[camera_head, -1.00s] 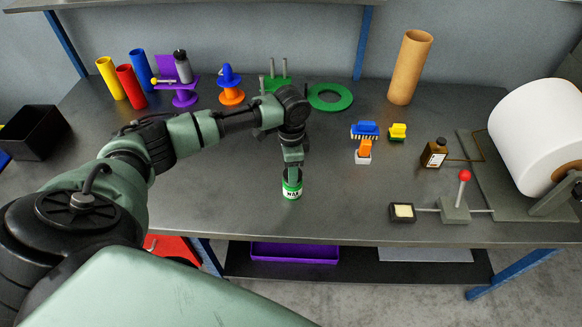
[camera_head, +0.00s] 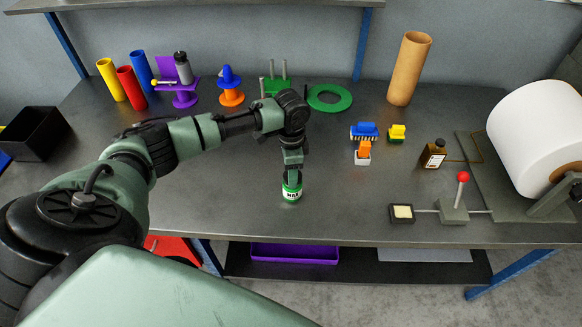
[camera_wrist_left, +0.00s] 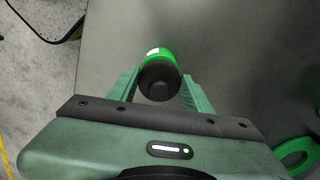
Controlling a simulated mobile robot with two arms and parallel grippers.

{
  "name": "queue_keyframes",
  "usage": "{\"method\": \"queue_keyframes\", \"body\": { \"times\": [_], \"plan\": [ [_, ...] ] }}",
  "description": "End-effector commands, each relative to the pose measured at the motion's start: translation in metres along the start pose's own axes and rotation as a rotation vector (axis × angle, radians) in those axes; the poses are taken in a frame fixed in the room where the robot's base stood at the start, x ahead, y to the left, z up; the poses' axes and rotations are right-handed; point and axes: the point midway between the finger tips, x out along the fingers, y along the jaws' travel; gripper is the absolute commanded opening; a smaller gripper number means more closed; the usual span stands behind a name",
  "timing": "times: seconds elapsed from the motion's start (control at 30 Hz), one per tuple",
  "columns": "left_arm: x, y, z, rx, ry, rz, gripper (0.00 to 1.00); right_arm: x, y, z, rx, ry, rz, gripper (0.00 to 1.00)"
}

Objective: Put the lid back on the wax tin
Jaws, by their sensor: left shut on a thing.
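The wax tin (camera_head: 291,194), green with a white WAX label, stands upright on the bench near its front edge. My left gripper (camera_head: 291,178) points down directly over it. In the left wrist view, the gripper (camera_wrist_left: 161,85) is shut on a dark round lid (camera_wrist_left: 159,83) held between its two green fingers. The green tin (camera_wrist_left: 158,54) shows just beyond the lid there. The lid is at the tin's mouth, but I cannot tell whether it is fully seated. My right gripper is not in view.
A small dark box with a pale pad (camera_head: 402,212) and a red-knobbed lever (camera_head: 462,179) stand to the right. A green ring (camera_head: 329,97) lies at the back. The bench around the tin is clear.

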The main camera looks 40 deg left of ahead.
Motion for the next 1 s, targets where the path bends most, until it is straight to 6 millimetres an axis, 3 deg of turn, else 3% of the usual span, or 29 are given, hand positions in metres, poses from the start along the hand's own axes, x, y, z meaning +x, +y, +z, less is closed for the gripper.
{"method": "queue_keyframes", "body": {
  "times": [1.0],
  "plan": [
    [0.0002, -0.0003, -0.0002, -0.001, 0.001, 0.000, 0.12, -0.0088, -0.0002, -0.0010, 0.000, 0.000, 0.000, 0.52]
  ]
}}
